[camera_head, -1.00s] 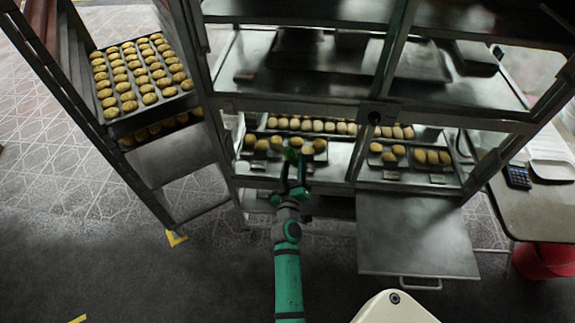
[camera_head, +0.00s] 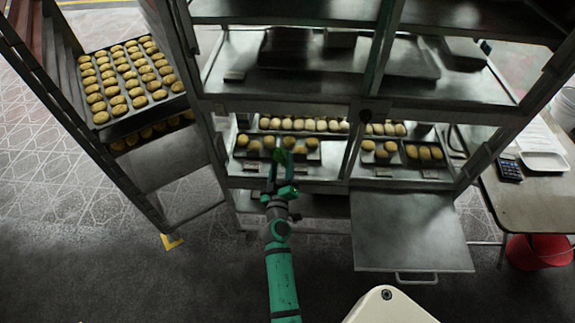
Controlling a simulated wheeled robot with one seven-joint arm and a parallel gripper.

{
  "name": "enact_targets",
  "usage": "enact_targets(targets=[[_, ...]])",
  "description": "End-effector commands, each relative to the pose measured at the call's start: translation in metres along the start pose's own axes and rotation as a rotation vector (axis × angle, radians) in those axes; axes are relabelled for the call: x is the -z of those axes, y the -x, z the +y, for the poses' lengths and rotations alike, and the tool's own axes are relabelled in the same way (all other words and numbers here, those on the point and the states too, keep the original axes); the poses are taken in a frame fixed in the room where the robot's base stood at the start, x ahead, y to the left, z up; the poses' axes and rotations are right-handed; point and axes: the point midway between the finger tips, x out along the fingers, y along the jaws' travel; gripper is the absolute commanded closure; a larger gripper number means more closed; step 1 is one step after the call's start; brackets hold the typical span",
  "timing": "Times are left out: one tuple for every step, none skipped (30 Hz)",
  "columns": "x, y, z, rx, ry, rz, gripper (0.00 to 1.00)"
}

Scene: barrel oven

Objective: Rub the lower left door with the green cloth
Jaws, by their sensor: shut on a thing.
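My gripper (camera_head: 279,168) is shut on a small dark green thing (camera_head: 278,156), which looks like the green cloth. It is in front of the lower left opening of the metal rack oven, over the front row of buns in the picture. The arm hides part of the opening's lower edge. I cannot make out a lower left door panel; the opening shows buns inside. Whether the cloth touches anything is not clear.
A metal door (camera_head: 412,232) hangs folded out at the lower right. Trays of buns (camera_head: 420,152) sit inside. A bun rack (camera_head: 131,80) stands at left. A table with a calculator (camera_head: 509,170) and a red bucket (camera_head: 538,251) are at right. Floor in front is clear.

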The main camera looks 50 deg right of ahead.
Motion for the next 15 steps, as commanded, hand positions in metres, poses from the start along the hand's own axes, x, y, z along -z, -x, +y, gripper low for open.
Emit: enact_targets(targets=[[0.002, 0.000, -0.002, 0.001, 0.001, 0.001, 0.73], [0.003, 0.000, -0.003, 0.000, 0.001, 0.001, 0.73], [0.004, 0.000, -0.004, -0.001, 0.001, 0.001, 0.73], [0.004, 0.000, -0.004, -0.001, 0.000, 0.001, 0.73], [0.004, 0.000, -0.004, -0.001, 0.000, 0.001, 0.73], [0.004, 0.000, -0.005, -0.001, 0.000, 0.001, 0.73], [0.005, 0.000, -0.006, -0.001, 0.000, 0.000, 0.73], [0.006, 0.000, -0.007, -0.001, 0.000, 0.000, 0.73], [0.007, 0.000, -0.009, 0.000, 0.001, 0.000, 0.73], [0.008, 0.000, -0.011, 0.001, 0.001, 0.000, 0.73], [0.010, 0.000, -0.013, 0.002, 0.001, 0.001, 0.73], [0.012, -0.001, -0.015, 0.001, 0.001, 0.001, 0.73], [0.013, -0.001, -0.017, 0.001, 0.002, 0.001, 0.73], [0.015, -0.001, -0.019, 0.001, 0.001, 0.000, 0.73], [0.017, -0.001, -0.021, 0.001, 0.001, 0.001, 0.73]])
